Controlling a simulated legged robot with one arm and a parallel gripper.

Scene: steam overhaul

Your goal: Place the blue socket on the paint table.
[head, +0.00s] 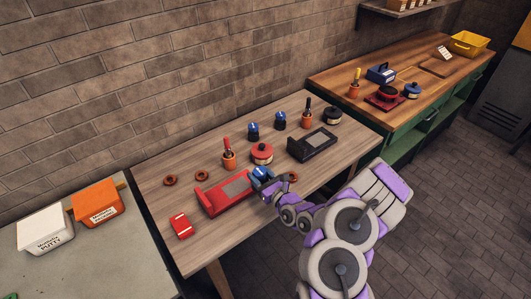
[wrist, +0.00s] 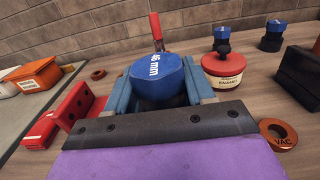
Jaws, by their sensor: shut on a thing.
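My gripper (wrist: 166,82) is shut on a blue socket (wrist: 158,72) with white "mm" lettering on its top. In the head view my gripper (head: 262,177) is over the front part of the grey-brown wooden table (head: 225,245), beside a red tray-like block (head: 222,193). I cannot tell whether the socket touches the tabletop. Two more blue-topped sockets stand at the back of this table, one on the left (head: 253,131) and one on the right (head: 280,120). A red enamel tin (head: 262,154) stands just behind my gripper. No label shows which table is the paint table.
Brushes in orange pots, a black block (head: 312,145), a dark tin (head: 332,115), a red box (head: 181,226) and brown rings crowd the table. A green-framed workbench (head: 330,79) stands at right. A grey table (head: 90,262) with putty tubs is at left.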

